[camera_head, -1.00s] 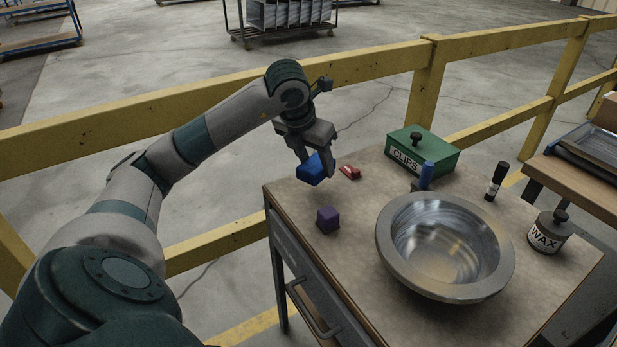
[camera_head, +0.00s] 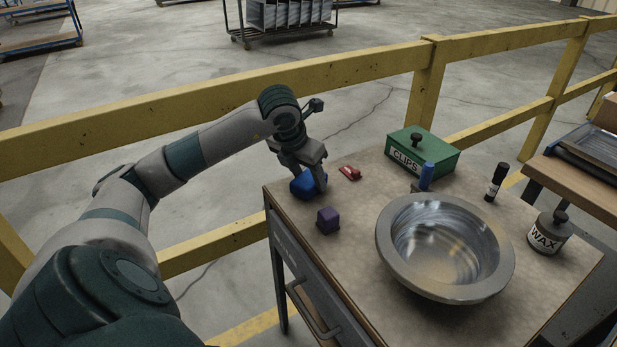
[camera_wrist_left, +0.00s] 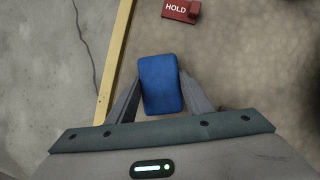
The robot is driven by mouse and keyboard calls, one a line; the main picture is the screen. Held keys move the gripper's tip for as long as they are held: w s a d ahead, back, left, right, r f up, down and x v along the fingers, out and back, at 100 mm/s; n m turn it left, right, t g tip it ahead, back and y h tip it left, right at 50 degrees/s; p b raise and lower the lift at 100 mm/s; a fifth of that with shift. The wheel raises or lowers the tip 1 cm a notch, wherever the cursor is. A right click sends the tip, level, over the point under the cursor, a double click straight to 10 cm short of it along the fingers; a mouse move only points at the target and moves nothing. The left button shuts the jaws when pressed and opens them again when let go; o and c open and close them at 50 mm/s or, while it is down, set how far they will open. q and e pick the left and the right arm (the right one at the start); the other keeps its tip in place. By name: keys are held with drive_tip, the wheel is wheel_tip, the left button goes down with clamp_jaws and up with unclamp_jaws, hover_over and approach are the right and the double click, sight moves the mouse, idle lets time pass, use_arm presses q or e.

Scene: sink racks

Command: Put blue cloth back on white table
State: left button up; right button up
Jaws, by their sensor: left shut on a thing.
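The blue cloth (camera_head: 302,186) looks like a small folded block. It is at the far left corner of the table (camera_head: 345,240), low over the top or touching it; I cannot tell which. My left gripper (camera_head: 311,182) is shut on it from above. In the left wrist view the blue cloth (camera_wrist_left: 161,84) sits between the two fingers of my left gripper (camera_wrist_left: 160,100). The table top looks brownish grey rather than white. My right gripper is not in view.
A purple block (camera_head: 327,220) and a red HOLD piece (camera_head: 349,173) lie near the cloth. A metal bowl (camera_head: 386,262), a green CLIPS box (camera_head: 440,163), a blue upright object (camera_head: 427,175), a black marker (camera_head: 496,182) and a WAX jar (camera_head: 549,232) stand further right. A yellow rail (camera_head: 350,72) runs behind.

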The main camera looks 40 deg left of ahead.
use_arm(q)
drive_tip(key=shift+f, duration=0.2)
idle(0.3)
drive_tip(key=o, duration=1)
drive_tip(key=shift+v, duration=6.05)
